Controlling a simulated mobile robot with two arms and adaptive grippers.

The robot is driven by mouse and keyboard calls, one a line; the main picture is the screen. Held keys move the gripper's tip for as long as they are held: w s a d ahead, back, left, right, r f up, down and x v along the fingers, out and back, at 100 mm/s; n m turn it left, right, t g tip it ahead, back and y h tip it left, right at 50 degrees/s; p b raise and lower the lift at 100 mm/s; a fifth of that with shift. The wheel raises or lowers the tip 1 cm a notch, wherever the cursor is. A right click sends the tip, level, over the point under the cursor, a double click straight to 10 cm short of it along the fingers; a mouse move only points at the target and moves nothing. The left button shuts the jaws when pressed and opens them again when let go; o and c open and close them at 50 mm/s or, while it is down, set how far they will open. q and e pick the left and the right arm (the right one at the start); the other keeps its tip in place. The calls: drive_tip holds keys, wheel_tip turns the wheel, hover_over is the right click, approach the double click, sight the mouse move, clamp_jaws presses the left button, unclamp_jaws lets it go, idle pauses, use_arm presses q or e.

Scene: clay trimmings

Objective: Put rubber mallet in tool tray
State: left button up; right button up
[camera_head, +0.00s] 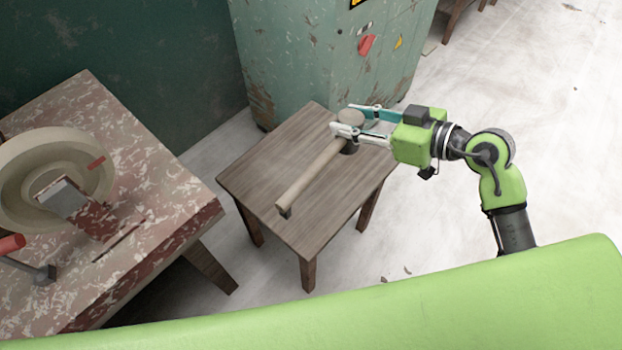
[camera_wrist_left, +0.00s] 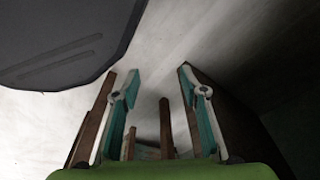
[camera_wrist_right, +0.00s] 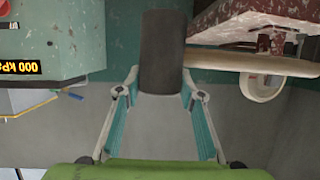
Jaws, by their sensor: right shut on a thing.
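The rubber mallet has a long pale wooden handle (camera_head: 312,176) and a dark head, whose lower part (camera_head: 349,147) shows under the gripper in the head view. My right gripper (camera_head: 357,122) is shut on the mallet's head, over the small wooden table. In the right wrist view the dark head (camera_wrist_right: 162,50) sits between the fingertips and the handle (camera_wrist_right: 250,64) points right. The mallet looks raised off the table, but the gap is hard to judge. My left gripper (camera_wrist_left: 159,76) shows only in its wrist view, open and empty. I cannot make out a tool tray.
The small table (camera_head: 265,170) has a bare top. A mottled red and white bench (camera_head: 150,190) with a pale wheel basin (camera_head: 25,165) stands at left. A worn green cabinet (camera_head: 310,50) stands behind. The floor at right (camera_head: 560,130) is mostly clear.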

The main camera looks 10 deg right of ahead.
use_arm(q)
drive_tip(key=w+f+b, duration=0.2)
drive_tip(key=w+b, duration=0.3)
drive_tip(key=b, duration=0.3)
wheel_tip(320, 180, up, 17)
drive_tip(key=t+b, duration=0.2)
drive_tip(key=b, duration=0.6)
use_arm(e)
drive_tip(key=shift+m+t+h, duration=0.4)
drive_tip(key=shift+t, duration=0.1)
drive_tip(key=w+f, duration=0.6)
drive_tip(key=f, duration=0.2)
drive_tip(key=w+d+f+b, duration=0.1)
drive_tip(key=w+f, duration=0.5)
drive_tip(key=f, duration=0.1)
drive_tip(key=w+f+b, duration=0.1)
drive_tip(key=w+f, duration=0.5)
drive_tip(key=f, duration=0.2)
drive_tip(key=shift+w+d+f, duration=0.1)
drive_tip(key=shift+d+f, duration=0.2)
drive_tip(key=shift+d, duration=0.05)
use_arm(q)
drive_tip(key=w+d+r+t+h, duration=0.1)
drive_tip(key=w+d+r+t, duration=0.1)
drive_tip(key=w, duration=0.5)
drive_tip(key=w+d+r+t, duration=0.2)
drive_tip(key=w+r+t, duration=0.2)
drive_tip(key=w, duration=0.3)
drive_tip(key=shift+d+r+t+h, duration=0.15)
drive_tip(key=shift+d+t+h, duration=0.25)
